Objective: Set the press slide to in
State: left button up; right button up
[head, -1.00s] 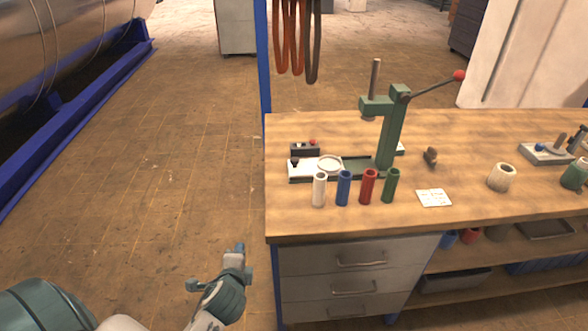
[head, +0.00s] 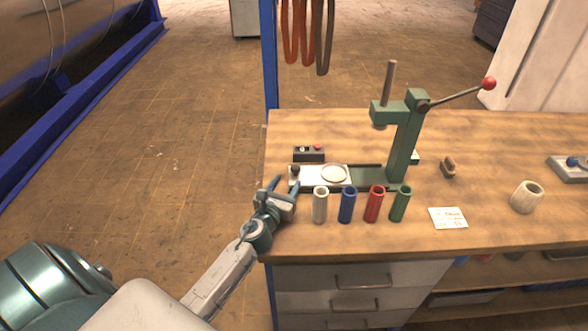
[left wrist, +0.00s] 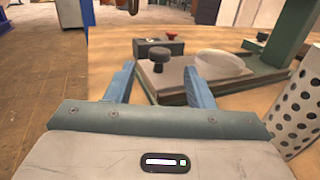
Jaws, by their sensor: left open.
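The press slide (head: 310,176) is a pale plate with a round light disc (head: 334,174) on it and a dark knob (head: 295,170) at its left end. It sits on the dark green base of the green arbor press (head: 405,140). The slide sticks out to the left of the press column. My left gripper (head: 281,182) is open at the table's left edge, near the knob. In the left wrist view the knob (left wrist: 158,56) stands between and beyond the two blue fingers (left wrist: 158,82), with no visible contact. My right gripper is not in view.
White, blue, red and green tubes (head: 347,204) stand in a row in front of the press. A small control box (head: 309,154) lies behind the slide. A lever with a red ball (head: 488,83) rises right. A paper card (head: 448,218) lies at right front.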

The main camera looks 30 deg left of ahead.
aim_at(294, 171)
pick_arm(q)
jog(key=w, duration=0.4)
jog(key=w+a, duration=0.1)
jog(key=w, duration=0.1)
jog(key=shift+f, duration=0.1)
jog(key=shift+w, duration=0.25)
jog(key=c, duration=1.1)
grip_shut()
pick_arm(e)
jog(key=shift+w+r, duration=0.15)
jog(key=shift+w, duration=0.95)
